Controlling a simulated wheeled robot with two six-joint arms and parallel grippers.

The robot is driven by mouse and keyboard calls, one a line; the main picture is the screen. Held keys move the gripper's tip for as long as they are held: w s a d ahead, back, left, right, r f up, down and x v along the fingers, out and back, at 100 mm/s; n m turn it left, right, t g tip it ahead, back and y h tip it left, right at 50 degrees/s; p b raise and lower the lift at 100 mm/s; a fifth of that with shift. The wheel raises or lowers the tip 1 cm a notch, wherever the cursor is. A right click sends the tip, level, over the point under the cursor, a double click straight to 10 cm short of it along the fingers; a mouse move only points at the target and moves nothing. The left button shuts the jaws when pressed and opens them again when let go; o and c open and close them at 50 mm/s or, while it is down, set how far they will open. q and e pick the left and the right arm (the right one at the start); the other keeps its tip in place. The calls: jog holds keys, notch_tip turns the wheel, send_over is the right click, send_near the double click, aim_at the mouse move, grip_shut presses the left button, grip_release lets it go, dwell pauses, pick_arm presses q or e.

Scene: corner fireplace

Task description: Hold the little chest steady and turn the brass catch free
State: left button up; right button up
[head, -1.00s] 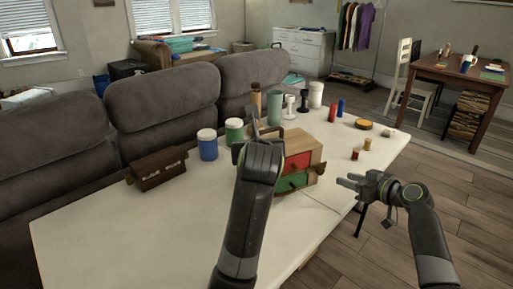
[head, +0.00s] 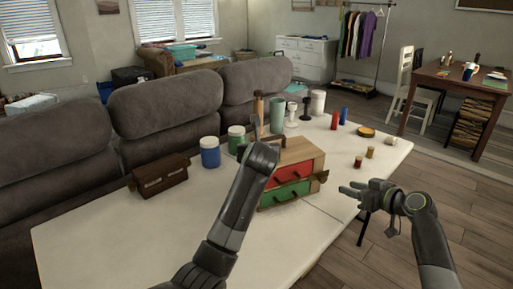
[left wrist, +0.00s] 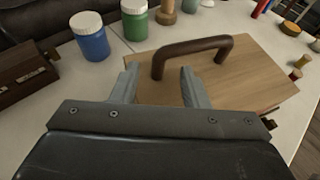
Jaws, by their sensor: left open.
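The little chest (head: 304,154) is a light wooden box with a red and a green drawer, standing on the white table. A dark arched handle (left wrist: 207,44) rises from its top. A small brass-brown piece (head: 322,176), which looks like the catch, sticks out at its right front edge. My left gripper (left wrist: 160,88) is open above the chest top, with the handle just beyond its fingertips; nothing is between the fingers. In the head view my left wrist hides it and part of the chest. My right gripper (head: 347,190) is open and empty, right of the catch and apart from it.
A dark brown box (head: 160,178) stands at the left on the table. Blue (head: 210,152) and green (head: 236,140) jars stand behind the chest, with several other pots and bottles further right. The near table (head: 110,240) is clear. A grey sofa (head: 165,110) lines the far side.

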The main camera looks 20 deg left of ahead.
pick_arm(q)
jog(key=shift+x, duration=2.1)
grip_shut()
